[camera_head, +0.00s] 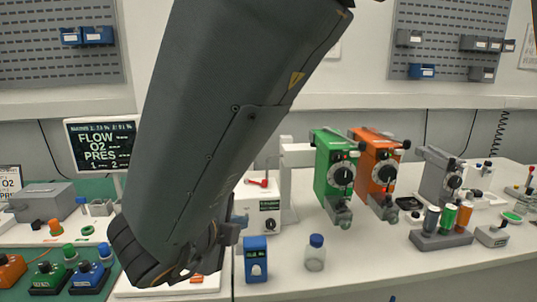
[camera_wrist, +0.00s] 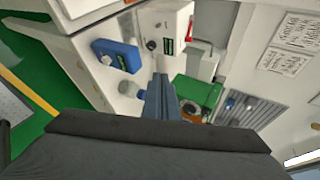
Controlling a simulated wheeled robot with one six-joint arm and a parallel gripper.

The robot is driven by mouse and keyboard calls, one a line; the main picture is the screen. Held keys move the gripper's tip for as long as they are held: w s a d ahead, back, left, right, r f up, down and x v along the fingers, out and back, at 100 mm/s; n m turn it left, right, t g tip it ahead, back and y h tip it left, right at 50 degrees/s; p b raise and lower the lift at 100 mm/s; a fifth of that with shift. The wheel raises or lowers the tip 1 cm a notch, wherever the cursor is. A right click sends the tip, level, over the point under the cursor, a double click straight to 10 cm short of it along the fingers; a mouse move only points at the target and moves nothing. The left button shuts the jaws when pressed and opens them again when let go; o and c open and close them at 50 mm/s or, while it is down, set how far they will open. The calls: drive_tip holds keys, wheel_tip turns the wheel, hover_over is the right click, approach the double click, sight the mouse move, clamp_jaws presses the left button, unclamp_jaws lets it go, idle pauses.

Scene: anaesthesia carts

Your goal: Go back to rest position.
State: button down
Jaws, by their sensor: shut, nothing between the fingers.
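My gripper (camera_wrist: 158,88) shows in the wrist view as a pair of narrow fingers pressed together, with nothing between them. In the head view my large dark arm link crosses the picture from top centre to lower left, and it hides most of my gripper. A bit of the wrist shows beside the white unit, above the bench. My gripper appears apart from the blue box (camera_head: 255,262) and the capped bottle (camera_head: 315,254). The blue box also shows in the wrist view (camera_wrist: 118,55), left of the fingers.
Green (camera_head: 334,165) and orange (camera_head: 377,172) vaporizers stand right of my arm, with a grey one (camera_head: 438,178) farther right. A monitor (camera_head: 100,146) and several coloured knobs lie to the left. The white bench (camera_head: 375,266) is clear at front right.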

drive_tip(key=w+n+y, duration=0.1)
drive_tip(key=w+n, duration=0.1)
drive_tip(key=w+d+n+y, duration=0.1)
drive_tip(key=w+n, duration=0.1)
drive_tip(key=w+d+f+n+y, duration=0.1)
drive_tip(key=w+n, duration=0.1)
drive_tip(key=shift+w+y, duration=0.3)
drive_tip(key=shift+w, duration=0.1)
drive_tip(key=s+d+f+n+g+y, duration=0.1)
drive_tip(key=s+d+f+n+g, duration=0.2)
drive_tip(key=d+n, duration=0.35)
drive_tip(key=s+d+f+n+g+y, duration=0.1)
drive_tip(key=d+f+n+g, duration=0.2)
drive_tip(key=d+f+n, duration=0.35)
drive_tip(key=s+d+f+n+g+h, duration=0.1)
drive_tip(key=s+d+g, duration=0.3)
drive_tip(key=s+d, duration=0.6)
drive_tip(key=shift+s+d+f+n+h, duration=0.3)
drive_tip(key=shift+d+f+n+h, duration=0.1)
drive_tip(key=shift+f+n, duration=0.45)
